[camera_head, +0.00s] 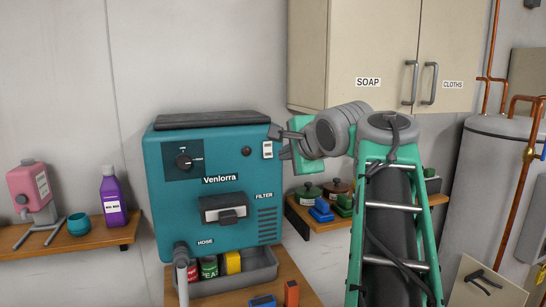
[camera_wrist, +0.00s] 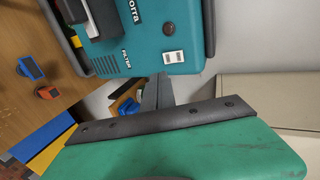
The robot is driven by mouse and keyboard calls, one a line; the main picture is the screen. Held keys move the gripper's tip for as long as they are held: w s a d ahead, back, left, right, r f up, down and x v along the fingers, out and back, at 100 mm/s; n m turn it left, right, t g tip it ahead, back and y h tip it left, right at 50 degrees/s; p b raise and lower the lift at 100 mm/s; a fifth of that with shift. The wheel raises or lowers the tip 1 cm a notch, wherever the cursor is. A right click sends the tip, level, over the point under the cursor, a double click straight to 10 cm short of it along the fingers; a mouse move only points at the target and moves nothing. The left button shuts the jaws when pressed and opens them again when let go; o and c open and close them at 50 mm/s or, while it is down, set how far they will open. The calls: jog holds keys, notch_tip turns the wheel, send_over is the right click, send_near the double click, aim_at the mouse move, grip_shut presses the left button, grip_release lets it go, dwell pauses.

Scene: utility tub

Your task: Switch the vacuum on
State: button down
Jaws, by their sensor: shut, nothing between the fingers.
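The teal vacuum (camera_head: 215,215), marked Venlorra, stands on a wooden shelf in the head view. A small white switch plate (camera_head: 267,150) sits on its front at the upper right. It also shows in the wrist view (camera_wrist: 173,57), with two small dark parts; I cannot tell its setting.
Closed cupboards (camera_head: 365,50) marked SOAP and CLOTHS hang above right. A shelf with pots and brushes (camera_head: 320,207) lies behind my arm. A grey tray (camera_head: 262,272) with tins is below the vacuum. A purple bottle (camera_head: 113,200) stands on the left shelf.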

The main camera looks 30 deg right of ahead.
aim_at(268, 157)
jog(key=x, duration=0.3)
jog(key=p+x, duration=0.1)
jog(key=x, duration=0.2)
jog(key=r+x, duration=0.1)
jog(key=x, duration=0.2)
jog(key=shift+w+d+f+p, duration=0.15)
jog(key=shift+w+p, duration=0.25)
jog(key=shift+w, duration=0.15)
jog(key=shift+f, duration=0.1)
